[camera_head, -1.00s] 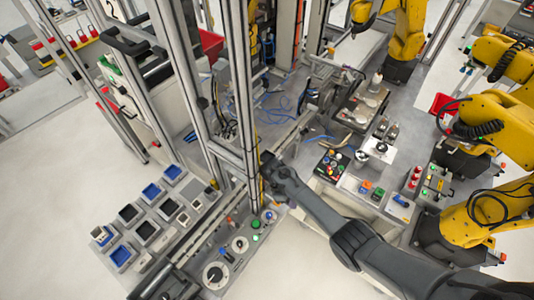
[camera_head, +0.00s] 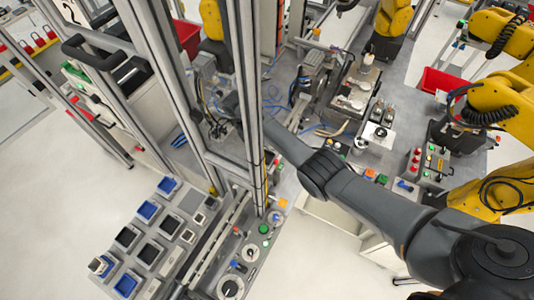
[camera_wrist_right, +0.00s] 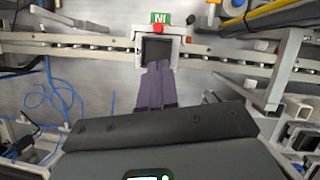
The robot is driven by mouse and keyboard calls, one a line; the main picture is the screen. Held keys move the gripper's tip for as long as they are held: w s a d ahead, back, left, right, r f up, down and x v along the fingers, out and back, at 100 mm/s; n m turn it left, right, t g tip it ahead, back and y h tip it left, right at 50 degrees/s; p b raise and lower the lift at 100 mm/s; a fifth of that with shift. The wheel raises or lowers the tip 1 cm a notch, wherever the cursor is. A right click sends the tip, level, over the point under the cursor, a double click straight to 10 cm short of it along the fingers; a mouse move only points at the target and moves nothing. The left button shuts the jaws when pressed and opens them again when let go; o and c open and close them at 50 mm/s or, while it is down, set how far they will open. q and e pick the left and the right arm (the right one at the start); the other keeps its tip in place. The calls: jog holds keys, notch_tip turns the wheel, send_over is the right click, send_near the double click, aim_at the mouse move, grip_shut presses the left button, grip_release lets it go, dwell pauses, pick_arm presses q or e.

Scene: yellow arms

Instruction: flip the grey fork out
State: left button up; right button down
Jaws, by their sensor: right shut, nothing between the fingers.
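My right gripper (camera_wrist_right: 158,68) is in the right wrist view, shut and empty, its dark purple-grey fingers together. Its tips are just at the near side of a light grey U-shaped frame (camera_wrist_right: 137,44) around a dark square opening; I cannot tell whether they touch. I cannot tell for sure that this frame is the grey fork. In the head view my right arm reaches from the lower right to behind the metal posts, and its gripper is hidden there. My left gripper is not in view.
A green sign with a red knob (camera_wrist_right: 158,29) sits above the frame. A rail (camera_wrist_right: 80,47) runs across on both sides. Blue cables (camera_wrist_right: 45,100) lie at left. A metal post (camera_head: 246,95) stands close to my arm; yellow arms (camera_head: 500,105) stand at right.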

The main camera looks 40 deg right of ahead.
aim_at(271, 160)
jog(key=shift+f, duration=0.1)
jog(key=b+x, duration=0.5)
jog(key=x, duration=0.5)
dwell(0.3)
